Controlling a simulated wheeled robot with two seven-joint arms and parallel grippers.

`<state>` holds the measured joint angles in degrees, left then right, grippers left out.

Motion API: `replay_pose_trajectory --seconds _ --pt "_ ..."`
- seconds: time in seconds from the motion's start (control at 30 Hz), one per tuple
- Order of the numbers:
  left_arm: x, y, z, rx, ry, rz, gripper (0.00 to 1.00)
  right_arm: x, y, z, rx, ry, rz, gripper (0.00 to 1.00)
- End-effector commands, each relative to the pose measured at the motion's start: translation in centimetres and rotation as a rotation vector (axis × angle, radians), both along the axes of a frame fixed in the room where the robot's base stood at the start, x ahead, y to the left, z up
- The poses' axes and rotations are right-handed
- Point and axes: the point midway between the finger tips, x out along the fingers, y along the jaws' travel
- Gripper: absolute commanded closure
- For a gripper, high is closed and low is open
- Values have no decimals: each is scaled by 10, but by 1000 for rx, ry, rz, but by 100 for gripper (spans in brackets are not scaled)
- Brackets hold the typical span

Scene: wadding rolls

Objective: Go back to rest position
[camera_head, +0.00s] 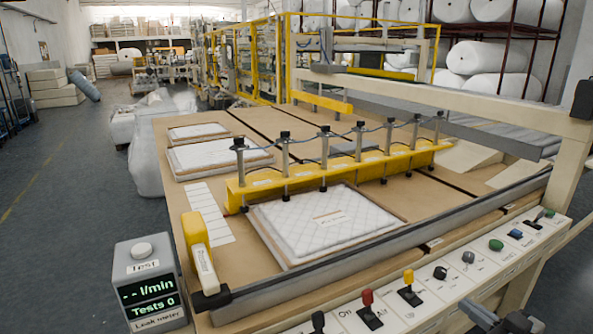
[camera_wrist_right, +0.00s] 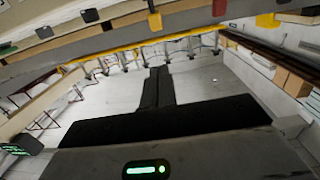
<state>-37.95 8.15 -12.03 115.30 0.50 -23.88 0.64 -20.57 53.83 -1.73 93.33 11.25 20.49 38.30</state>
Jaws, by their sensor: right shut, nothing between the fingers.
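My right gripper (camera_head: 497,318) shows only partly as dark parts at the bottom right edge of the head view, in front of the control panel. In the right wrist view its black fingers (camera_wrist_right: 158,72) are together with nothing between them. My left gripper does not show in the head view.
A control panel (camera_head: 435,297) with several coloured switches runs along the table's front. A white quilted pad (camera_head: 325,228) lies under a yellow bar (camera_head: 340,168) with several vertical rods. A leak meter (camera_head: 150,285) stands at the left, beside a yellow handle (camera_head: 200,252). Open floor (camera_head: 60,200) lies at the left.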

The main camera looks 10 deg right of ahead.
Motion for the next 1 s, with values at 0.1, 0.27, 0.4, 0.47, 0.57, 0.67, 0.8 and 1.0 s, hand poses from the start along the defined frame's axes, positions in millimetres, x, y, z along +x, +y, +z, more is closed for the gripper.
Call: replay_pose_trajectory --seconds 0.1,0.27,0.4,0.47,0.57,0.67,0.8,1.0 --pt "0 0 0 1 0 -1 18 -12 34 -35 -22 120 -69 100" --pt "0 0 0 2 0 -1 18 -45 90 -79 -103 366 -165 100" --pt "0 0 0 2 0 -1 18 -87 132 -96 -180 593 -206 100" --pt "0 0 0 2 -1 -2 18 -104 145 -98 -206 676 -210 100" --pt "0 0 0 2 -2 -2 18 -127 159 -97 -239 784 -208 100" --pt "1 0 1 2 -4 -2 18 -147 171 -94 -259 871 -201 100" --pt "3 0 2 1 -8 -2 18 -172 183 -88 -279 975 -186 100" --pt "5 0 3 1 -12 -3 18 -203 196 -77 -295 1095 -156 100"
